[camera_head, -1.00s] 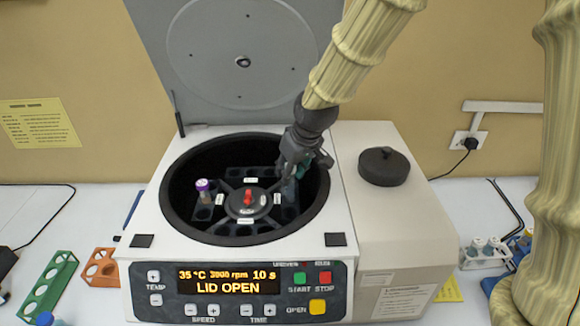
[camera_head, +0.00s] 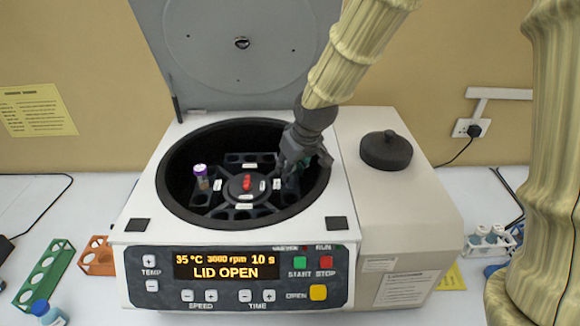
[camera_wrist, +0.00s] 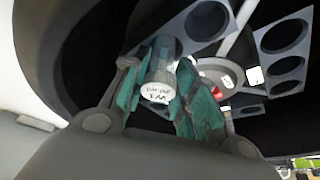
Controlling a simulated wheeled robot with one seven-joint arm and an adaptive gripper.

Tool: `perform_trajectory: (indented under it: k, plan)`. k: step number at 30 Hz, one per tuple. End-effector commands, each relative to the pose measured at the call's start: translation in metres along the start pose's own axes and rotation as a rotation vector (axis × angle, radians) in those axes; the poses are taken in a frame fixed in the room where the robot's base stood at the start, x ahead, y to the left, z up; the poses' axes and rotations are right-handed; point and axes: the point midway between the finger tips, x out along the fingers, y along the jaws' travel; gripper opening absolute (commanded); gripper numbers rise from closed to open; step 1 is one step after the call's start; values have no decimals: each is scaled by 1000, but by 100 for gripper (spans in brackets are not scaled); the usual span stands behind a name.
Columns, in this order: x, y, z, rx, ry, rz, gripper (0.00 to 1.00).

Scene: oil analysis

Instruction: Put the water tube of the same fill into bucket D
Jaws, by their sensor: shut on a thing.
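My gripper (camera_head: 298,158) is inside the centrifuge bowl on its right side. In the wrist view its green-padded fingers (camera_wrist: 165,88) are shut on a white-capped tube (camera_wrist: 157,92) with handwriting on the cap. The tube's lower body is hidden in that view, and in the head view my gripper hides the tube. The rotor (camera_head: 238,204) has several bucket blocks with round holes. One block (camera_wrist: 207,22) lies just beyond the held tube. A purple-capped tube (camera_head: 200,172) stands upright in the left bucket. The bucket labels are too small to read.
The open centrifuge (camera_head: 138,245) shows "LID OPEN", its lid (camera_head: 250,75) raised behind. A dark knob (camera_head: 386,150) sits on the right housing. Green (camera_head: 42,272) and orange (camera_head: 96,256) racks lie left. A white rack with tubes (camera_head: 488,240) stands right.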

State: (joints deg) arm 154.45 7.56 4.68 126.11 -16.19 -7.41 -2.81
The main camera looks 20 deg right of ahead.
Motion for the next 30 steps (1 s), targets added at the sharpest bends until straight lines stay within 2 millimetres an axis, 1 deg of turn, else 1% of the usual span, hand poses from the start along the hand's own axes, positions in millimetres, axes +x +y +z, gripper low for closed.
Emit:
perform_trajectory:
  k: [1,2,3,6,15,19,23,30]
  plan:
    - [0,0,0,0,0,0,10]
    - [0,0,0,0,0,0,30]
    - [0,0,0,0,0,0,37]
    - [0,0,0,0,0,0,53]
    - [-1,0,0,0,0,0,53]
    - [-6,0,-1,0,2,0,53]
    - [-19,0,-1,1,3,1,53]
    - [-52,0,-1,1,4,0,53]
